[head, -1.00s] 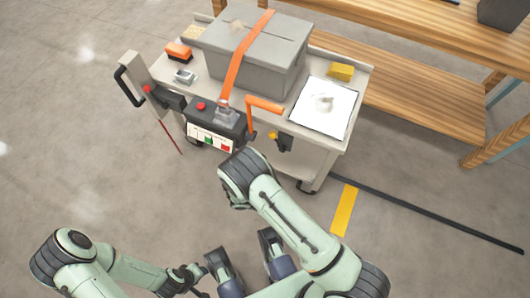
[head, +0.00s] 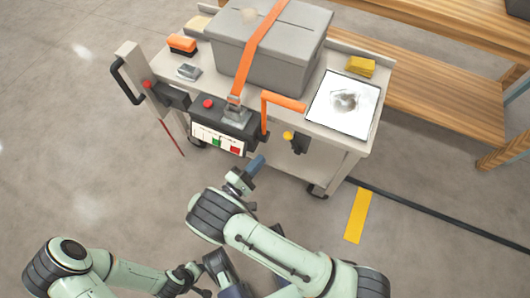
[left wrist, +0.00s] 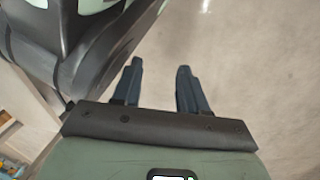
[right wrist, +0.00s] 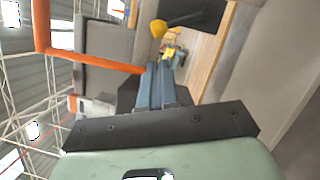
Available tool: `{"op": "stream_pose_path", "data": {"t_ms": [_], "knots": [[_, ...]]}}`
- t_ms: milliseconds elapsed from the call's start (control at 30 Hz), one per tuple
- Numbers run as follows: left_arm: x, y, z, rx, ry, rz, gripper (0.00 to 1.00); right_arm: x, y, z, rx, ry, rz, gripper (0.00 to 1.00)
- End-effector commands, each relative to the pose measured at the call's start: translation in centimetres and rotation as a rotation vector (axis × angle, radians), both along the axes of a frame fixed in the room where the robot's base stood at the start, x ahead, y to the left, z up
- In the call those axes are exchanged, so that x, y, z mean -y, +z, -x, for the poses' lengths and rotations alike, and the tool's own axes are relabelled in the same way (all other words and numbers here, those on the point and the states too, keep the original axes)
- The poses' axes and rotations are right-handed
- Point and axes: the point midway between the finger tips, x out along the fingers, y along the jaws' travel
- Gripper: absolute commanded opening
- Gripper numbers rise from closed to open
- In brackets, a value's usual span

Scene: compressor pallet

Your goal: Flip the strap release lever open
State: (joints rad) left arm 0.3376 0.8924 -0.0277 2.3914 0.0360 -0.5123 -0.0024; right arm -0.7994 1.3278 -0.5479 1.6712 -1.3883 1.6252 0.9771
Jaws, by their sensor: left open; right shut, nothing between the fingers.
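The orange bent lever (head: 283,102) stands at the front edge of the cart, right of the black control box (head: 218,136). One leg runs down and one sideways. An orange strap (head: 262,45) runs over the grey box (head: 270,50) to a metal buckle (head: 236,116). My right gripper (head: 258,162) is shut and empty, below and in front of the lever, apart from it in the head view. In the right wrist view the lever (right wrist: 95,60) passes just beyond the shut fingers (right wrist: 155,85); contact cannot be told. My left gripper (left wrist: 160,65) is open and empty over the floor.
The cart also carries a white plate (head: 344,104), a yellow block (head: 361,66), an orange-and-black brush (head: 182,44) and a small metal piece (head: 188,72). A black push handle (head: 125,80) is at its left. A wooden bench (head: 430,90) stands behind.

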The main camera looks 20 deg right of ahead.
Motion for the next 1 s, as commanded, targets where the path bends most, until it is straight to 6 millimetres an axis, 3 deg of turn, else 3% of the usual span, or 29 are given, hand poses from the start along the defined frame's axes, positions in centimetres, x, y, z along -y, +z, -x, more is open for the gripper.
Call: {"op": "stream_pose_path", "data": {"t_ms": [300,500,1000], "knots": [[-0.2,-1.4,1.7,-0.058,0.005,0.003,0.43,5.4,0.6,-2.2,-0.002,-0.006,0.000,0.00],[-0.3,-1.9,2.6,-0.087,0.008,0.005,0.43,7.6,0.9,-3.2,-0.002,-0.003,0.000,0.00],[-0.4,-1.9,2.9,-0.094,0.008,0.006,0.43,8.2,1.1,-3.5,-0.001,-0.003,-0.001,0.00]]}}
